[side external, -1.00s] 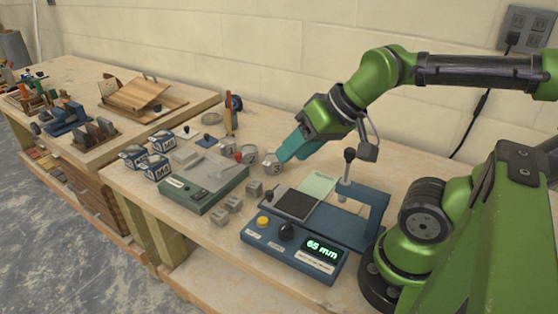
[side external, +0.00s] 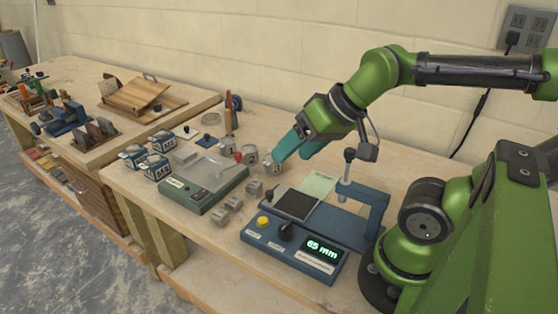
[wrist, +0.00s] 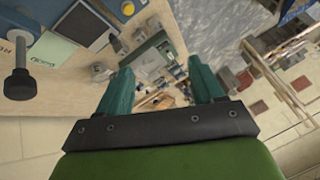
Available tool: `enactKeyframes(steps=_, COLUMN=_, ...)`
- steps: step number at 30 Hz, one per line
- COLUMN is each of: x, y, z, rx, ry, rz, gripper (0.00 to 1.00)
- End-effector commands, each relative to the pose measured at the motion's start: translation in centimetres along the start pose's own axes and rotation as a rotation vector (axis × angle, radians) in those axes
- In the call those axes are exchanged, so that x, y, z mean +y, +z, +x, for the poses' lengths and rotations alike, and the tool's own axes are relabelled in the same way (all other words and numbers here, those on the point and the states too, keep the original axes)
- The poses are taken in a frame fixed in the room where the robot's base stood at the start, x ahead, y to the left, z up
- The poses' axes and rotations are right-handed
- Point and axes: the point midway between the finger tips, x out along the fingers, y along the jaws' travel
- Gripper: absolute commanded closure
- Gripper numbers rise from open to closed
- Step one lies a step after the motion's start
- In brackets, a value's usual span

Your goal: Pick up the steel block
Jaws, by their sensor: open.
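Several small grey metal-looking blocks stand in a row on the bench: one (side external: 254,188) nearest the tubs, one (side external: 233,203) in the middle and one (side external: 223,215) at the front. I cannot tell by look which is the steel one. Small grey blocks (wrist: 100,72) also show in the wrist view, left of my fingers. My gripper (side external: 291,157) has two teal fingers, spread apart with nothing between them. It is above the bench, up and to the right of the blocks, close to tub 3 (side external: 273,168). The fingers also show in the wrist view (wrist: 160,68).
A blue device (side external: 290,253) reading 65 mm, with a post and frame, stands right of the blocks. A green-based tray (side external: 205,199) is to their left. Tub 2 (side external: 250,155), blue-and-white boxes (side external: 156,166) and a red-tipped tool stand behind.

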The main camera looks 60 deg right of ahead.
Motion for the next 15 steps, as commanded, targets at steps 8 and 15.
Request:
enactKeyframes(steps=8, x=-0.5, y=-0.6, z=2.7, rx=-0.116, ry=0.039, rz=-0.014, gripper=0.33)
enactKeyframes(steps=15, x=-2.4, y=-4.5, z=7.6, rx=-0.304, ry=0.123, rz=-0.110, gripper=0.33)
